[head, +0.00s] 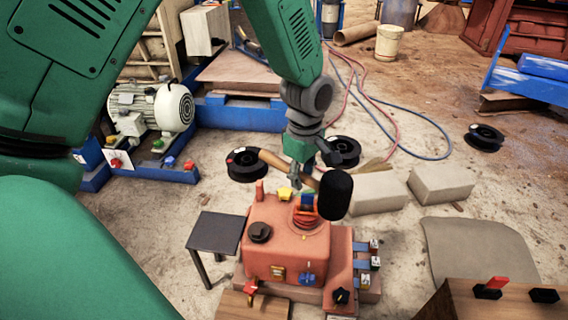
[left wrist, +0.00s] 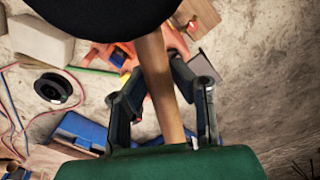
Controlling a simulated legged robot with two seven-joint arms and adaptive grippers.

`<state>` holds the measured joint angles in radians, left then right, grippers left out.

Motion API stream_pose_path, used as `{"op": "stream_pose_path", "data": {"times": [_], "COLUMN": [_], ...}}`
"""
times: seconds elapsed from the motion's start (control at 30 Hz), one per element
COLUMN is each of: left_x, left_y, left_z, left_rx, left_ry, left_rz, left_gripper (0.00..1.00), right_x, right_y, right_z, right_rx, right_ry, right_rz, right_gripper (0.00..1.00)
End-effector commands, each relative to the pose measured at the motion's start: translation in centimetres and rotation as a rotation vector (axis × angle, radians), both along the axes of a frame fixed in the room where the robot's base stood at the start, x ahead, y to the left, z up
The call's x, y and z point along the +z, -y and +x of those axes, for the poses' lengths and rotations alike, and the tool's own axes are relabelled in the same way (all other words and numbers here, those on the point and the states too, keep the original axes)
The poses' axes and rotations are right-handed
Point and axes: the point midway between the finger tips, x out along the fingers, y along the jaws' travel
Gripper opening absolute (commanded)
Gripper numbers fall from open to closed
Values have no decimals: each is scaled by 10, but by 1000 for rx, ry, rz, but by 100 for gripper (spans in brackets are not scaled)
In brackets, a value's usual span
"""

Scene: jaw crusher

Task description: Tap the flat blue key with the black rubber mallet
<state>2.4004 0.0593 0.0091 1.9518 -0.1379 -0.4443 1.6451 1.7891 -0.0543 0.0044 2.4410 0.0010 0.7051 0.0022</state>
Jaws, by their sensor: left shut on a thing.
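The black rubber mallet (head: 335,195) has a wooden handle and hangs above the red machine box (head: 290,245). My left gripper (head: 300,172) is shut on its handle, and the head sticks out to the right. In the left wrist view the mallet head (left wrist: 110,12) fills the top, and the handle runs between the fingers of my left gripper (left wrist: 165,92). A blue piece (head: 308,202) with an orange-red surround sits on top of the box, just left of the mallet head. Another blue piece (head: 308,278) is on the box's front. I cannot tell which is the flat key. My right gripper is not in view.
A small dark table (head: 217,233) stands left of the box. Blue levers (head: 361,246) stick out on its right side. Grey blocks (head: 376,193) lie behind to the right, with black reels (head: 343,151) and hoses (head: 400,122) beyond. A yellow piece (head: 285,194) stands on the box.

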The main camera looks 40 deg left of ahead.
Motion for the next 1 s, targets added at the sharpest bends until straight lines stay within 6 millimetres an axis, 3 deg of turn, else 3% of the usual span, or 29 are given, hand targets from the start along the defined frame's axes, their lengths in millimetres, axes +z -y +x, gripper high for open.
{"op": "stream_pose_path", "data": {"times": [0.03,0.2,0.4,0.6,1.0], "left_x": [-11,-35,-50,-53,-52], "left_y": [-13,-51,-81,-88,-90], "left_z": [8,32,53,60,59], "left_rx": [178,750,1202,1351,1353], "left_ry": [1,7,10,12,14], "left_rz": [2,2,2,2,-3], "left_gripper": [0,0,0,0,0], "right_x": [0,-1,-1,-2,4], "right_y": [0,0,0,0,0], "right_z": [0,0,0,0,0], "right_rx": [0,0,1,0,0], "right_ry": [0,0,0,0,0], "right_rz": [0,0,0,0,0], "right_gripper": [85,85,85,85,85]}}
